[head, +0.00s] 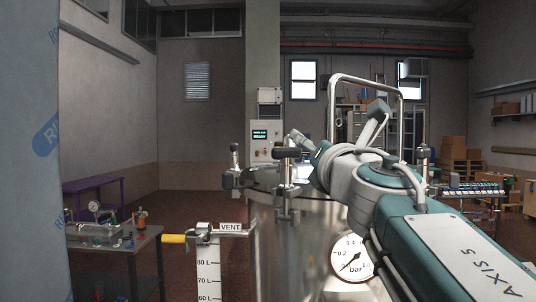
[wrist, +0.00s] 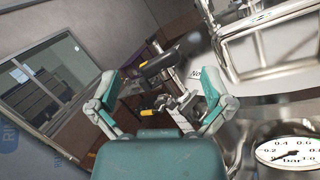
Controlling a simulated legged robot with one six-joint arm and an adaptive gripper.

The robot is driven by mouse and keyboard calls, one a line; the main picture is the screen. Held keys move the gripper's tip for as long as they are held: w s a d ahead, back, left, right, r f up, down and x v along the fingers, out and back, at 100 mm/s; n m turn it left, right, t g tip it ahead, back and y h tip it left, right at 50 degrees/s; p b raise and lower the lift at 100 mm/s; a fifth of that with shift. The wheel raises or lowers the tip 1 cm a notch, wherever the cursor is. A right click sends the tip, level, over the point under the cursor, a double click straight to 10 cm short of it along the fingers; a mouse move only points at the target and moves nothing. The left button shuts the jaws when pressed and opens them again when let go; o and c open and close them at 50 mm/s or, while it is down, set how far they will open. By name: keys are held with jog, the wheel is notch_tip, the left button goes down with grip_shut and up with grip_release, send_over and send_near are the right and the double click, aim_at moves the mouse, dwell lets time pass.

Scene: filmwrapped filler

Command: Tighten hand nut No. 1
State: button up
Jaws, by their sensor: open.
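A hand nut with a black crossbar (head: 287,153) stands on a swing bolt at the near rim of the steel tank (head: 285,240). In the wrist view, a black bar handle (wrist: 158,66) shows beyond and between my fingers; a label starting "No" is beside it, its number hidden. My gripper (head: 303,145) is just right of the crossbar in the head view. In the wrist view my gripper (wrist: 160,82) has its two teal-and-grey fingers spread wide with nothing held. I cannot tell whether a finger touches the nut.
Another hand nut (head: 234,160) stands at the lid's left and one (head: 424,155) at its right. A metal hoop (head: 334,100) rises over the lid. A yellow-handled vent valve (head: 180,238) sticks out left; a pressure gauge (head: 352,258) sits on the tank front. A workbench (head: 110,250) is left.

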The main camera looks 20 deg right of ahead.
aim_at(289, 153)
jog(key=w+n+g+y, duration=0.1)
jog(key=w+n, duration=0.2)
jog(key=w+a+f+n+g+y, duration=0.1)
jog(key=w+n+y, duration=0.1)
jog(key=w+n, duration=0.1)
jog(key=w+n+g+y, duration=0.1)
jog(key=w+n, duration=0.1)
jog(key=w, duration=0.1)
jog(key=shift+a+f+n+y, duration=0.25)
jog(key=shift+a+n+y, duration=0.15)
jog(key=shift+s, duration=0.1)
jog(key=c, duration=0.8)
